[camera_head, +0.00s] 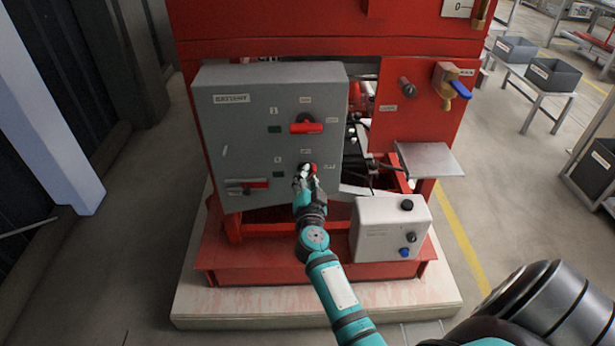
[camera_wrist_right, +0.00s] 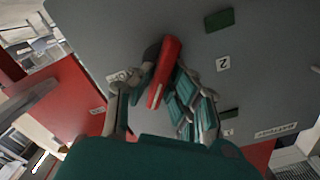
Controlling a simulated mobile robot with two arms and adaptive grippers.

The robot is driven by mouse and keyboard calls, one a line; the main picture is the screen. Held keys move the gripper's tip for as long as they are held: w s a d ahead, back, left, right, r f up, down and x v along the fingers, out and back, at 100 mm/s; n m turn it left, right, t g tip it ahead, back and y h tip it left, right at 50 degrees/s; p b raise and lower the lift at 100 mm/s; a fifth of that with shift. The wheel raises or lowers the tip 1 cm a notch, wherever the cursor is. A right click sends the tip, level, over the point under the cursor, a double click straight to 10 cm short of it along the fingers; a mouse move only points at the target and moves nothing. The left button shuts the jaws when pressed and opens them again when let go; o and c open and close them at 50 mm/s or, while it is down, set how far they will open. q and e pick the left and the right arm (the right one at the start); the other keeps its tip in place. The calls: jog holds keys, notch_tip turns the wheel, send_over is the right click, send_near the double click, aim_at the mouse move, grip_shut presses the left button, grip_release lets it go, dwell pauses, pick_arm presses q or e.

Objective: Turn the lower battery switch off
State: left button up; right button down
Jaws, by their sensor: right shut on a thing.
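The grey battery panel (camera_head: 235,125) stands on the front of the red pump frame. Its upper switch (camera_head: 306,128) has a red handle lying level. The lower battery switch (camera_head: 311,168) is mostly hidden by my right gripper (camera_head: 306,176) in the head view. In the right wrist view, the lower switch's red handle (camera_wrist_right: 165,72) lies between the fingers of my right gripper (camera_wrist_right: 157,90), which is shut on it. The handle looks tilted in that view, but its exact switch position is hard to tell. My left gripper is not in view.
A light grey control box (camera_head: 380,232) with knobs stands close right of my right forearm. A small metal shelf (camera_head: 430,160) juts out at right. Open floor lies left of the pump base.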

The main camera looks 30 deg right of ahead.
jog(key=shift+m+p, duration=0.45)
jog(key=shift+m, duration=0.55)
jog(key=m, duration=0.2)
jog(key=shift+d+m, duration=0.1)
jog(key=shift+m, duration=0.3)
jog(key=m, duration=0.2)
jog(key=shift+f+m+p, duration=0.1)
jog(key=shift+m+p, duration=0.2)
jog(key=shift+p, duration=0.05)
jog(key=shift+f+m, duration=0.1)
jog(key=shift+m, duration=1.4)
jog(key=c, duration=1.3)
grip_release()
jog(key=shift+c, duration=0.2)
